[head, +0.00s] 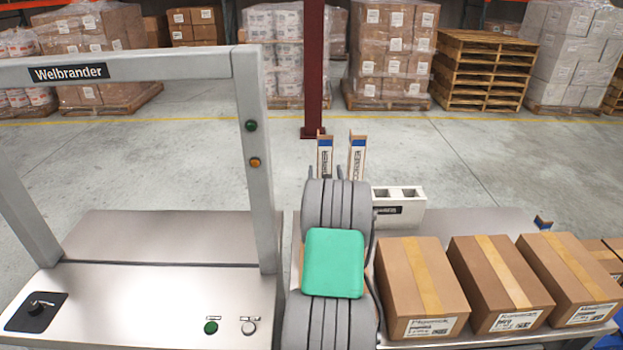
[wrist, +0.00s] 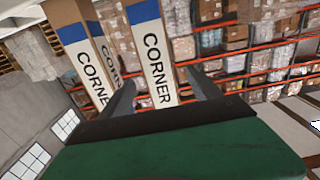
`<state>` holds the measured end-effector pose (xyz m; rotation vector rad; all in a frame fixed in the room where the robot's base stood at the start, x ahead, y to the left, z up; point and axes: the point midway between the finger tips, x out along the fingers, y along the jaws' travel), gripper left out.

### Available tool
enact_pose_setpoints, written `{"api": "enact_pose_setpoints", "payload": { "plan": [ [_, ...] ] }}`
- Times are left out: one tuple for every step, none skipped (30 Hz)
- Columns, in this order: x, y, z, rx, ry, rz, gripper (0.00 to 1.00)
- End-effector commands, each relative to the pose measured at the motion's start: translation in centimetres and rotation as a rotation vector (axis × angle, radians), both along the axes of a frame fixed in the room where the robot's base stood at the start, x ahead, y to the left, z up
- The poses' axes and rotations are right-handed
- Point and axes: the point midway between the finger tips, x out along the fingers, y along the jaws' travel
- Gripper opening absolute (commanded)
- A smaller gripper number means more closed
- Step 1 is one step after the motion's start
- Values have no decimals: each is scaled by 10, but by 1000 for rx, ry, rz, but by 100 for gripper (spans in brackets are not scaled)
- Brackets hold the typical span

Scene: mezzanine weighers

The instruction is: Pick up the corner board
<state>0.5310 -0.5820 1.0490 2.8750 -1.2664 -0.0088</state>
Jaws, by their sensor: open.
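Two corner boards stand upright behind my arm in the head view: a left one (head: 325,156) and a right one (head: 357,157). They are white and brown with blue bands near the top and CORNER lettering; their lower parts are hidden. My gripper (head: 325,172) is open and empty, its fingertips on either side of the left board in the picture. In the wrist view one board (wrist: 155,55) shows between the fingertips of my gripper (wrist: 162,82), and another board (wrist: 72,25) leans across the left. I cannot tell whether the fingers reach around the board.
A white block-like holder (head: 398,212) is close to the right of my arm. Taped cartons (head: 422,285) line the bench at right. The Welbrander frame (head: 258,150) stands at left. Wrapped pallets and a red post (head: 314,70) are behind.

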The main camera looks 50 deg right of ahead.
Motion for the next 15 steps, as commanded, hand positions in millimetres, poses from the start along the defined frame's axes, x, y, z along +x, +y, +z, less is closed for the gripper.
{"api": "enact_pose_setpoints", "payload": {
  "plan": [
    [1,-6,2,-3,-3,-4,73],
    [3,-10,2,-3,-3,-6,73],
    [5,-15,2,-4,-2,-9,73],
    [6,-19,1,-3,-1,-12,73],
    [6,-23,2,-3,-3,-15,73],
    [6,-28,2,-3,-3,-18,73],
    [7,-31,2,-3,-3,-21,73],
    [8,-33,1,-2,-3,-22,73],
    [11,-37,2,-1,-2,-23,73],
    [14,-41,2,-2,-1,-24,73],
    [17,-44,2,-2,-1,-24,73],
    [21,-48,1,-2,-1,-25,73],
    [25,-51,1,-3,-1,-25,73],
    [28,-55,0,-2,-1,-25,73],
    [32,-59,-1,-2,-2,-24,73]
  ]
}}
